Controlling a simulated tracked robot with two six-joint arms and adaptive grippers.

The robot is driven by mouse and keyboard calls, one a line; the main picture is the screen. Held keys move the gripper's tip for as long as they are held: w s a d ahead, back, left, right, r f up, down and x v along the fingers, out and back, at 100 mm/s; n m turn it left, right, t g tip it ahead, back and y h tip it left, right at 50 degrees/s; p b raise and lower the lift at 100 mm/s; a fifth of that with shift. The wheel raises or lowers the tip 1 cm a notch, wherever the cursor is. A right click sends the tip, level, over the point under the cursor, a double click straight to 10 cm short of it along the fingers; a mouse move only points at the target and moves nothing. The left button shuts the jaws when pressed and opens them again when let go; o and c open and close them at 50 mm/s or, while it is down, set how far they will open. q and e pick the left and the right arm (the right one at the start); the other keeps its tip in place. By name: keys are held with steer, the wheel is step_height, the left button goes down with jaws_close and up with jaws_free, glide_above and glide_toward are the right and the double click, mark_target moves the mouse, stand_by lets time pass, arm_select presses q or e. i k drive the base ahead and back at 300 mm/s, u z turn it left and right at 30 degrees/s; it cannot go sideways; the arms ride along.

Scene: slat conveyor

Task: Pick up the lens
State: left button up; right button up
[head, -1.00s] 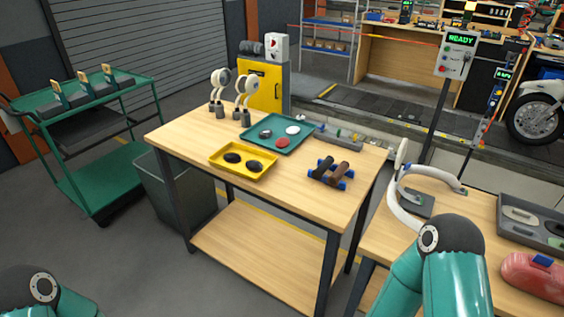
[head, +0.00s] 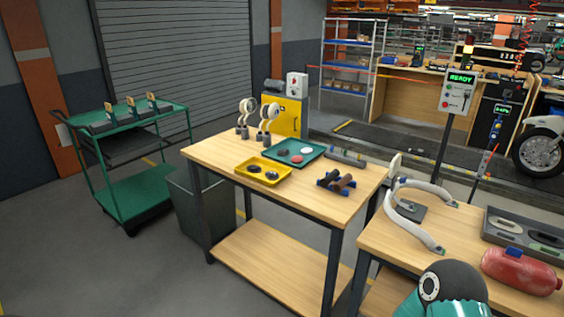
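A teal tray (head: 289,143) on the wooden workbench holds a dark disc (head: 283,152), a white disc (head: 306,149) and a red disc (head: 297,159). One of these discs may be the lens, but they are too small to tell for sure. A yellow tray (head: 249,178) in front of it holds two dark rounded pieces (head: 272,175). Both of my grippers are outside the head view. Only a teal link of my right arm shows at the bottom right, apart from the bench.
Two stands (head: 266,124) with round heads are behind the trays. A side table (head: 390,240) holds a curved white part and red tank (head: 521,271). A grey bin (head: 200,205) stands left of the workbench (head: 312,198).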

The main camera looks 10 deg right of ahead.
mark_target(298, 160)
steer(key=u, duration=0.15)
steer(key=i, duration=1)
steer(key=z, duration=0.05)
